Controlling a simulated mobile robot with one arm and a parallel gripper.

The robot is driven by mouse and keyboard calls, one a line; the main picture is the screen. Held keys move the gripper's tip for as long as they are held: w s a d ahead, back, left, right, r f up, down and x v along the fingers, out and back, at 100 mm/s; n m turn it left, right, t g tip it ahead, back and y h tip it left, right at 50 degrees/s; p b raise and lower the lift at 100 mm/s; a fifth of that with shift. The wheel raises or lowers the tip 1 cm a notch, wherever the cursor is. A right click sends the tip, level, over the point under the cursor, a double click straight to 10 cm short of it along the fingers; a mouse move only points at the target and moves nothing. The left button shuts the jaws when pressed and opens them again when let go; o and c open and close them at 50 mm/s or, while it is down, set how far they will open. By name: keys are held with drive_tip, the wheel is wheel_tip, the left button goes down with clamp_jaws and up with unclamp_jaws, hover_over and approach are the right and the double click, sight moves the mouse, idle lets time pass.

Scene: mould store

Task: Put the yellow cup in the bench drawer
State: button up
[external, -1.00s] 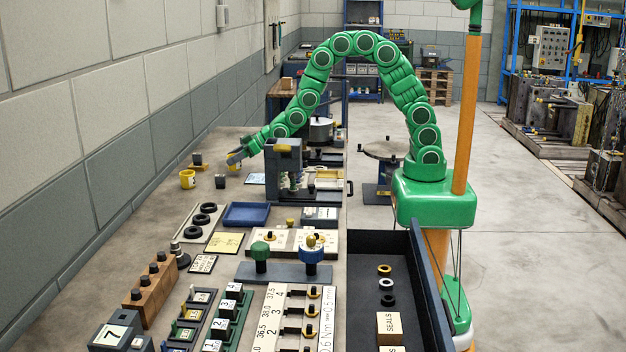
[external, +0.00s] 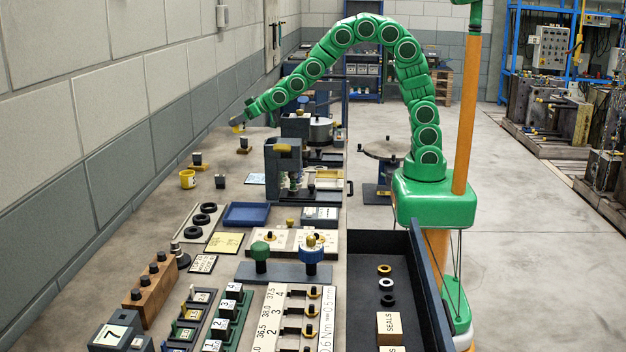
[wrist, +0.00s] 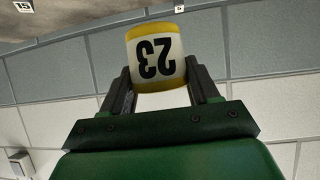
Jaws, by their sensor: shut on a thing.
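My gripper (external: 238,124) is shut on a yellow cup (wrist: 155,82) with a white label marked 23. It is raised over the far left of the bench. In the external view only a small bit of yellow shows at my fingertips. The wrist view shows the cup between both fingers, its number upside down.
A blue tray (external: 247,215), knobs and number blocks fill the nearer bench. The wall (external: 90,100) runs close along the left. The drawer's middle has bare floor.

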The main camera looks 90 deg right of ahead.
drive_tip(key=s+d+r+m+h, duration=0.1)
drive_tip(key=d+r+m+h, duration=0.1)
drive_tip(key=d+r, duration=0.2)
drive_tip(key=shift+s+d+r+m+h, duration=0.3)
drive_tip(key=shift+d+m+h, duration=0.1)
drive_tip(key=shift+d, duration=0.45)
drive_tip(key=shift+s+f, duration=0.1)
